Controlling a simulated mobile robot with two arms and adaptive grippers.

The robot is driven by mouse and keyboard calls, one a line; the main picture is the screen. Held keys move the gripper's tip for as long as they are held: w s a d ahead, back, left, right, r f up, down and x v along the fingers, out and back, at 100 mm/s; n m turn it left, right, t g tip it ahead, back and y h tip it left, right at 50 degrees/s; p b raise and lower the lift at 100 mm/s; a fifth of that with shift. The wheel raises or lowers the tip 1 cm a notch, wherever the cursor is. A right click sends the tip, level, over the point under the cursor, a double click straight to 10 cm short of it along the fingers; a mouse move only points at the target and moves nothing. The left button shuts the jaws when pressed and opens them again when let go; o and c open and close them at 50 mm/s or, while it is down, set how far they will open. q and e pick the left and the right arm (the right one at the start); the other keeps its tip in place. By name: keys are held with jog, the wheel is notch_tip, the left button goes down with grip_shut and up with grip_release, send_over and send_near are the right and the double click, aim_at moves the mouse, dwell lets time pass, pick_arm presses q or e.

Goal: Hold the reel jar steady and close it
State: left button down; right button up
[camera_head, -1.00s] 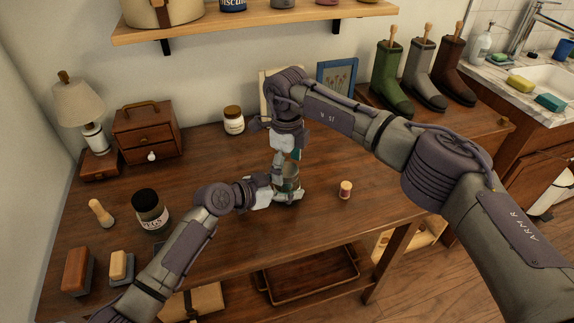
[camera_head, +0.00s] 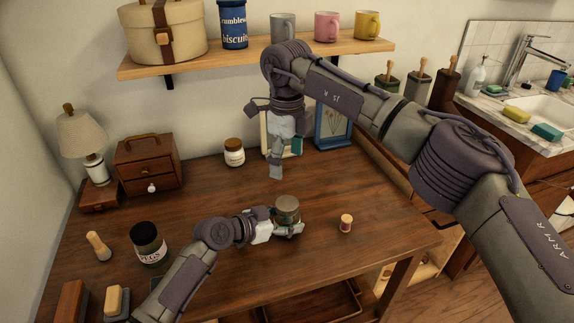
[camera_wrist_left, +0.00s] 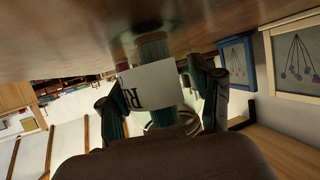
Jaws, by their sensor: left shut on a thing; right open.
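The reel jar (camera_head: 287,210) stands upright on the table, with a dark olive round top that looks like a lid; how tightly it sits, I cannot tell. My left gripper (camera_head: 285,231) is shut around the jar's lower body. A small thread reel (camera_head: 345,223) stands on the table to the jar's right.
A VEGS jar (camera_head: 149,243), brushes and a wooden drawer box (camera_head: 148,163) are at the left. A small white-labelled jar (camera_head: 234,152) and picture frames (camera_head: 334,126) stand at the back. A shelf (camera_head: 260,53) with mugs hangs above. The table between the jar and reel is clear.

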pick_arm(q)
jog(key=shift+c, duration=0.6)
grip_release()
jog(key=v, duration=1.2)
jog(key=shift+s, duration=0.1)
jog(key=shift+f, duration=0.1)
